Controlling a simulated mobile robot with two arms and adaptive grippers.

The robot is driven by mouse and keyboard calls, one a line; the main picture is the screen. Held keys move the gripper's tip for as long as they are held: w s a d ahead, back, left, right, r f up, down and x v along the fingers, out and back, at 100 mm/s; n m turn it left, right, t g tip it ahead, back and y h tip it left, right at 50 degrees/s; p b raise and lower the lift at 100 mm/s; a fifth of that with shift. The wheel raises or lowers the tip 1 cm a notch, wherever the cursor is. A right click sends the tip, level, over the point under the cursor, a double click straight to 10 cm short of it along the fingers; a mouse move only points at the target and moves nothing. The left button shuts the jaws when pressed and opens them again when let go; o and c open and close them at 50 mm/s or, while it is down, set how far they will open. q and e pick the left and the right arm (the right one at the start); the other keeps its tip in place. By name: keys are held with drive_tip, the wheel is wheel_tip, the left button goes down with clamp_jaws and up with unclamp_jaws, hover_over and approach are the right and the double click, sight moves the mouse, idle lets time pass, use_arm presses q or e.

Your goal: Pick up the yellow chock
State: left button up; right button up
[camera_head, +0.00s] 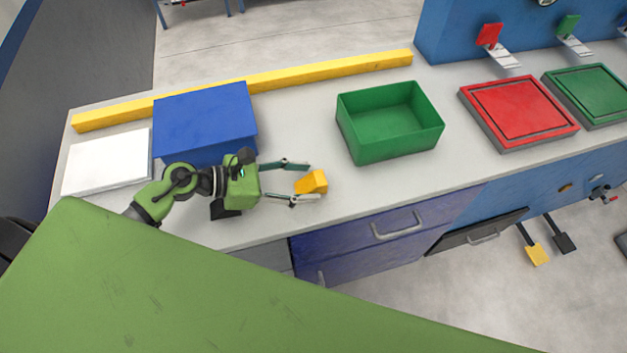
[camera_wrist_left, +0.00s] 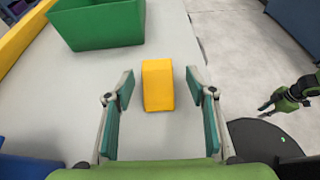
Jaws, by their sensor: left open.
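The yellow chock (camera_head: 313,183) lies on the light grey worktop, in front of the green bin. My left gripper (camera_head: 305,182) is open around it, with one finger on the far side and one on the near side. In the left wrist view the chock (camera_wrist_left: 158,86) sits between the two teal finger pads of the left gripper (camera_wrist_left: 160,88), with a gap on each side. No contact shows. My right gripper is not in the head view; a green arm with dark joints (camera_wrist_left: 292,94) shows small at the right of the left wrist view, and its jaws are unclear.
The open green bin (camera_head: 352,144) stands beyond the chock. A blue box (camera_head: 205,115) and a white panel (camera_head: 105,162) are on the left. A yellow bar (camera_head: 330,70) runs along the back edge. Red (camera_head: 518,108) and green (camera_head: 592,92) pads are at right. The worktop's front edge is close to the chock.

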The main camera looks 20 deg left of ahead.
sight(313, 179)
use_arm(q)
drive_tip(key=x, duration=0.2)
drive_tip(key=p+x, duration=0.1)
drive_tip(key=x, duration=0.1)
drive_tip(key=shift+w+a+r, duration=0.15)
drive_tip(key=shift+w, duration=0.05)
drive_tip(key=shift+d+f, duration=0.2)
drive_tip(key=c, duration=1.3)
drive_tip(key=shift+o, duration=0.2)
drive_tip(key=shift+a+r, duration=0.1)
drive_tip(key=shift+r, duration=0.05)
